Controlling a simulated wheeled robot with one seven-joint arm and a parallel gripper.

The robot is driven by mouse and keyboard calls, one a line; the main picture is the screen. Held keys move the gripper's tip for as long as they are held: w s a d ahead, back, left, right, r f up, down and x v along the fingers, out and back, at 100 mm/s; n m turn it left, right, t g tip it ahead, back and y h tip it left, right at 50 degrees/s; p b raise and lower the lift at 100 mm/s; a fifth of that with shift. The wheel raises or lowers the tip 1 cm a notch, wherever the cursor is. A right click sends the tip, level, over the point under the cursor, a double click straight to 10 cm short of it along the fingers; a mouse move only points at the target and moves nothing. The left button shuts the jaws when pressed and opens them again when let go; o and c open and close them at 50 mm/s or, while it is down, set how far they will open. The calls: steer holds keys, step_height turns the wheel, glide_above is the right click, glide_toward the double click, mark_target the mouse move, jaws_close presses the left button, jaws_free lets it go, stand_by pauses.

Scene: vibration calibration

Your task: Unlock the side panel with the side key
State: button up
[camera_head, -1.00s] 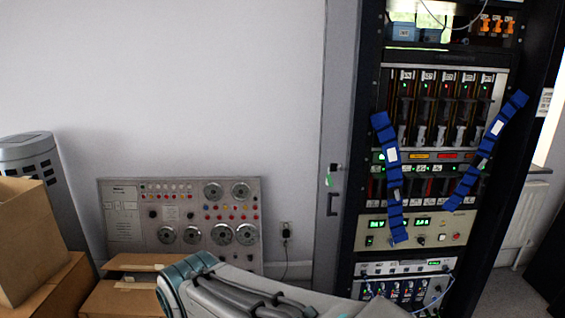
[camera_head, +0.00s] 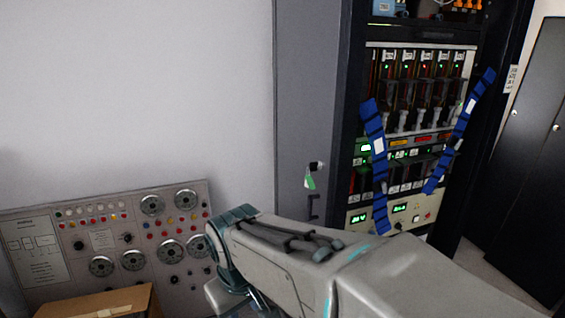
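The side panel (camera_head: 303,95) is the tall grey side of the equipment rack, in the middle of the head view. A small lock with a key and a green tag (camera_head: 310,181) sits on it, above a dark handle (camera_head: 314,207). The green tag hangs below the dark key head; whether the key is turned cannot be seen. My arm reaches in from the lower right, and its wrist end is left of and below the key. My gripper's fingers are hidden or out of frame.
The rack (camera_head: 345,150) stands open-fronted with lit modules and two blue straps (camera_head: 376,165). A control panel (camera_head: 40,262) with dials leans on the wall at the left. A cardboard box (camera_head: 130,300) lies at the bottom left. Dark cabinets (camera_head: 520,150) stand at the right.

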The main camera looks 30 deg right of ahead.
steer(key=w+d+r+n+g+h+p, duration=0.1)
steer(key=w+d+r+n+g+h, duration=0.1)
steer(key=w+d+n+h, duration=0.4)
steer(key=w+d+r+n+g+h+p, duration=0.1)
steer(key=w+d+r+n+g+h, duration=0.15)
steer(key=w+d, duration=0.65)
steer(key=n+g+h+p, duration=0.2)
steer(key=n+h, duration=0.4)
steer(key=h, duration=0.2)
glide_toward(308, 175)
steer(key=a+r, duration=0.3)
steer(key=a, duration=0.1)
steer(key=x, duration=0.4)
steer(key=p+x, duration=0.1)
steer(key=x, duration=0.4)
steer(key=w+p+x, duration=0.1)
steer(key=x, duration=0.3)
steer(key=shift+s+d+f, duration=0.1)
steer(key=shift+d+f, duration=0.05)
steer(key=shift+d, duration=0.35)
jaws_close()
